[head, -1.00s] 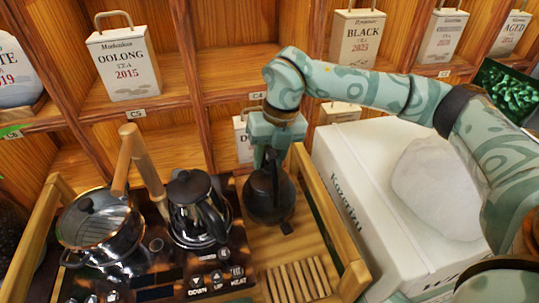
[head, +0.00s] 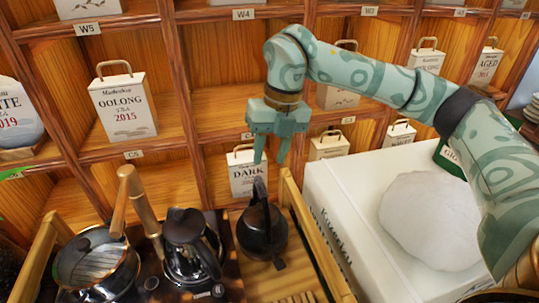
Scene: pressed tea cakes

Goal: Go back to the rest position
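My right gripper (head: 269,158) is open and empty. It points down above the handle of the dark teapot (head: 262,232), clear of it, in front of the shelf. The dark teapot stands upright on the wooden tray (head: 327,262). My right arm reaches in from the right side of the head view. My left gripper does not show.
A metal kettle (head: 190,243) and a glass-lidded pot (head: 95,262) stand on the left of the tray. A white box (head: 335,208) with a pale round cake (head: 428,220) on it is at right, under my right arm. Shelves with tea canisters, such as the Oolong one (head: 124,106), stand behind.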

